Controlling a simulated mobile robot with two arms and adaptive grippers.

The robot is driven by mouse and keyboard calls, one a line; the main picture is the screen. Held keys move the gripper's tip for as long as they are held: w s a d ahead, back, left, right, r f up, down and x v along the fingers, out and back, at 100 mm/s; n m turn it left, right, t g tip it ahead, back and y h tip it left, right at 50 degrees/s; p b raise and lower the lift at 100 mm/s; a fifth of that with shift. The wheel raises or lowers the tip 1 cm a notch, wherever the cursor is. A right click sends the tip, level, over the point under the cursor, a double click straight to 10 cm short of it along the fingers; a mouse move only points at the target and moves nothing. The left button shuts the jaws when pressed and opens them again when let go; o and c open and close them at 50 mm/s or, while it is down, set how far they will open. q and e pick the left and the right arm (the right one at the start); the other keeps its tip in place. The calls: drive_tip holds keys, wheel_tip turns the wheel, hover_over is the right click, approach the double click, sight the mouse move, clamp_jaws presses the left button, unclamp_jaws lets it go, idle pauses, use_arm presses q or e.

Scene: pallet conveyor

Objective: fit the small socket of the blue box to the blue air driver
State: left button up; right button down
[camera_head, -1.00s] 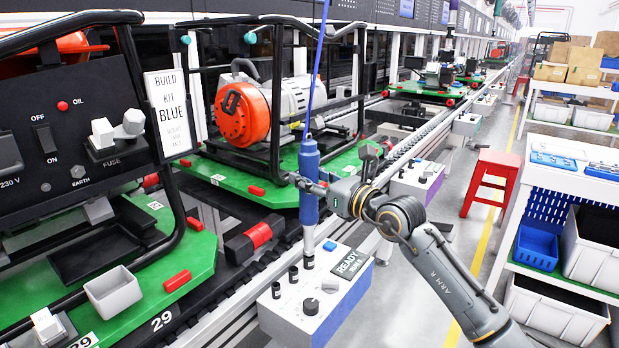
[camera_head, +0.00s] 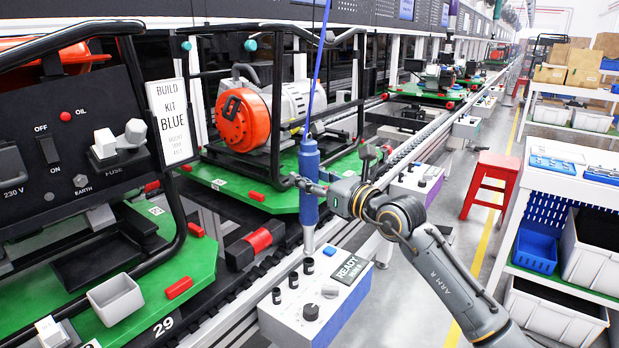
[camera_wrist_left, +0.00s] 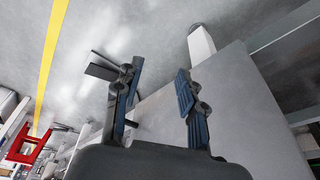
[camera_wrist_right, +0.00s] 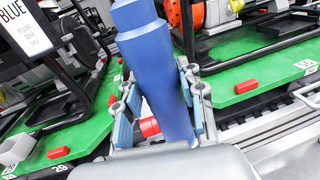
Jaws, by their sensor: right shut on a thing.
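The blue air driver (camera_head: 309,165) hangs upright on a blue hose. My right gripper (camera_head: 298,181) is shut on its body, which also fills the middle of the right wrist view (camera_wrist_right: 150,60). The driver's grey shaft points down at the blue box (camera_head: 345,318), which has a pale top and blue-violet sides. Dark sockets (camera_head: 277,296) stand in a row on its top. The shaft end is close to the rearmost socket (camera_head: 308,266); I cannot tell whether they touch. My left gripper (camera_wrist_left: 157,92) is open and empty, seen only in the left wrist view.
The conveyor with green pallets (camera_head: 300,190) runs behind. A red stool (camera_head: 490,183) and shelves with bins (camera_head: 536,248) stand at right, past open floor.

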use_arm(q)
wheel_tip(320, 180, down, 8)
drive_tip(key=s+p, duration=0.1)
drive_tip(key=p, duration=0.1)
drive_tip(key=shift+s, duration=0.25)
idle(1.1)
drive_tip(key=shift+a+r, duration=0.1)
